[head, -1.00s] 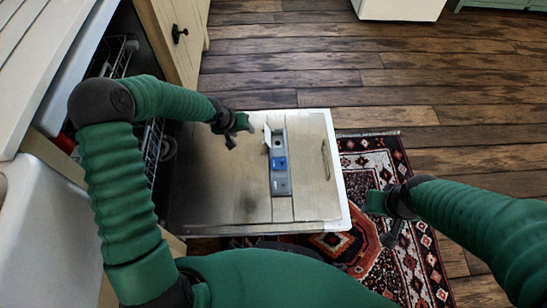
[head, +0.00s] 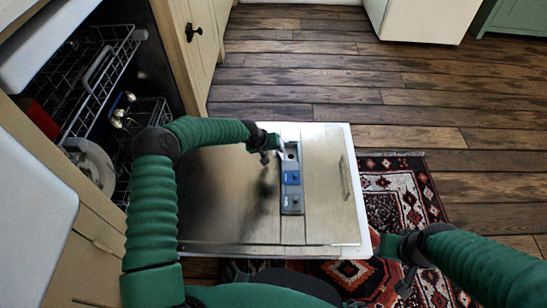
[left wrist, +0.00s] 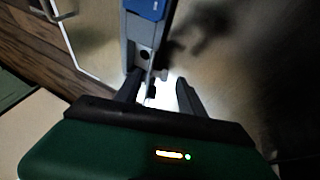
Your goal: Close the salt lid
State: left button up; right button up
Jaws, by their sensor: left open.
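The dishwasher door (head: 235,205) lies folded down flat, with a long grey dispenser strip (head: 292,203) on its inner face. A blue cap (head: 291,178) sits mid-strip. The strip's far compartment (head: 291,152) is uncovered and shows a dark round hole, also visible in the left wrist view (left wrist: 145,54). My left gripper (head: 274,141) is open, just left of that compartment; its two fingers (left wrist: 158,90) straddle the strip's far end in the wrist view. The lid is partly hidden by the gripper, and contact cannot be told. My right gripper (head: 398,252) hangs right of the door, its jaws unclear.
Dishwasher racks (head: 100,70) with dishes stand in the open cabinet at left. A door handle bar (head: 345,178) is near the door's right edge. A patterned rug (head: 400,195) lies on the wooden floor (head: 330,70), which is clear beyond the door.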

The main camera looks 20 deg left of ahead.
pick_arm(q)
jog(key=shift+w+d+f, duration=0.1)
jog(key=shift+w+f, duration=0.25)
jog(key=shift+f, duration=0.25)
pick_arm(e)
jog(key=shift+f, duration=0.45)
pick_arm(q)
jog(key=shift+c, duration=0.5)
grip_shut()
